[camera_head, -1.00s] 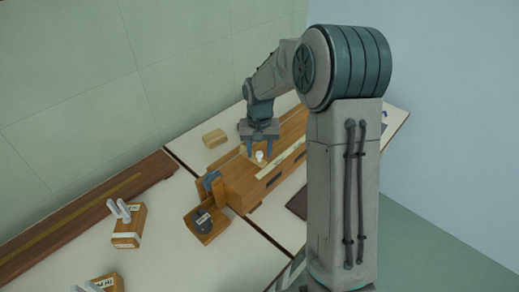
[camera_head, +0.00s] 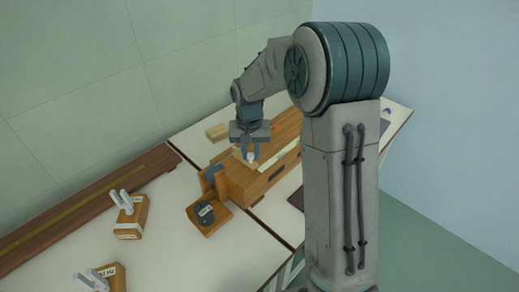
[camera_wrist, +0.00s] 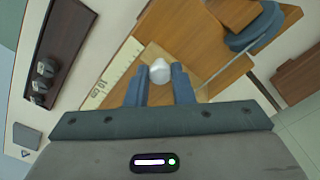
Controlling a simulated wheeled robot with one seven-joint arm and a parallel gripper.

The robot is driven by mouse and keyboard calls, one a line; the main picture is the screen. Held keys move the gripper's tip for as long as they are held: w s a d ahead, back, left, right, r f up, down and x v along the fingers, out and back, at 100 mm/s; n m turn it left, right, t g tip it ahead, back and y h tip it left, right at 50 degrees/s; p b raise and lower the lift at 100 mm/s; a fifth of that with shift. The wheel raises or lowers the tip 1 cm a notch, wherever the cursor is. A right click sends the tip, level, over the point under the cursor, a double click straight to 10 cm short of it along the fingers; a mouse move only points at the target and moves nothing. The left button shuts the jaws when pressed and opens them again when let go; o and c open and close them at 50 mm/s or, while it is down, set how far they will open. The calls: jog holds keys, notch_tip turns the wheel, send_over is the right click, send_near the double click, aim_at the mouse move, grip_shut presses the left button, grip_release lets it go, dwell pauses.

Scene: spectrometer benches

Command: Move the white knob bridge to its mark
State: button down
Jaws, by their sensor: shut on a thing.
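The white knob (camera_head: 250,157) of the bridge sits between the fingers of my gripper (camera_head: 251,151), above the top of the long wooden box. In the wrist view the round white knob (camera_wrist: 160,71) shows between the two fingertips, and my gripper (camera_wrist: 160,84) is shut on it. A pale wooden piece shows around the knob, but my fingers partly hide it. I cannot tell whether the bridge touches the box top. A small red-orange spot (camera_head: 277,125) shows on the box top behind and right of my gripper.
A scale strip (camera_wrist: 112,76) runs along the wooden box (camera_head: 245,186). A block with a dark round dial (camera_head: 206,214) stands at its near end. A pale wooden block (camera_head: 217,132) lies behind. Wooden blocks with grey prongs (camera_head: 131,216) stand on the left bench.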

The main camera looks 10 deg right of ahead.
aim_at(250, 156)
jog(key=shift+s+a, duration=0.1)
jog(key=shift+a, duration=0.1)
jog(key=c, duration=1.3)
grip_release()
jog(key=shift+a, duration=0.2)
jog(key=shift+o, duration=0.2)
jog(key=shift+d, duration=0.25)
jog(key=shift+r, duration=0.25)
notch_tip(250, 156, up, 13)
jog(key=shift+r, duration=0.2)
jog(key=shift+f, duration=0.1)
